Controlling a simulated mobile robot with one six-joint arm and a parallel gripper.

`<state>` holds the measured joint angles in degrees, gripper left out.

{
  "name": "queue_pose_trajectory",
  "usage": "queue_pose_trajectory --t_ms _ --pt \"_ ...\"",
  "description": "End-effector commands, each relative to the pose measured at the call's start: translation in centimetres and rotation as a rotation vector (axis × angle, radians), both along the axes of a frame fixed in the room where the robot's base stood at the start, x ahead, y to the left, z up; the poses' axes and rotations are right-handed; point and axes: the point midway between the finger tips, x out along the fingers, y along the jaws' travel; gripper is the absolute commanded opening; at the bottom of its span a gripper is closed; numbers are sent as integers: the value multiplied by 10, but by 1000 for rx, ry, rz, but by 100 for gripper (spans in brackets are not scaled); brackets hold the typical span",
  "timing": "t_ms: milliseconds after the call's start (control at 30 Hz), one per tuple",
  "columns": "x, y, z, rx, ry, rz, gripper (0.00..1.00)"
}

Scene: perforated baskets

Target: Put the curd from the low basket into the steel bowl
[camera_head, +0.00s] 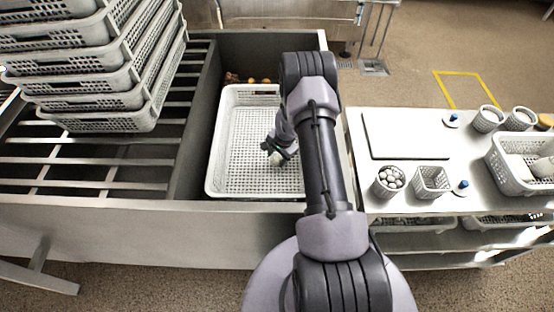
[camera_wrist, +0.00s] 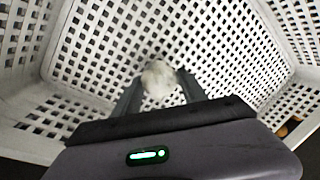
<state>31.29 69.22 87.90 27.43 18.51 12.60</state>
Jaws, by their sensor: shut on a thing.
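The curd (camera_wrist: 158,80), a small whitish lump, sits between the fingers of my gripper (camera_wrist: 158,92) in the wrist view. In the head view my gripper (camera_head: 279,153) is shut on the curd (camera_head: 275,159), inside the outline of the low basket (camera_head: 222,130). This basket is a large white perforated tray in the sunken part of the steel bench. Its perforated floor and walls (camera_wrist: 85,45) surround the fingers in the wrist view. I cannot tell the exact height of the curd above the floor. I cannot make out a steel bowl in either view.
A tall stack of perforated trays (camera_head: 95,95) stands at left on a slatted rack. At right, a steel table (camera_head: 420,117) carries a cup of white balls (camera_head: 389,181), a small square basket (camera_head: 432,182) and a larger basket (camera_head: 518,180). My arm hides the low basket's right side.

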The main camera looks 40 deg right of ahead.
Motion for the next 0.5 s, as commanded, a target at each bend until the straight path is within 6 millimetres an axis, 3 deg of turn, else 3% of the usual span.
queue_pose_trajectory --t_ms 33,200,333,500 --pt "1 -1 23 -3 -4 0 8" --pt "1 -1 63 -2 -2 1 8" --pt "1 -1 77 -1 -1 1 8" --pt "1 -1 77 -1 -1 0 8"
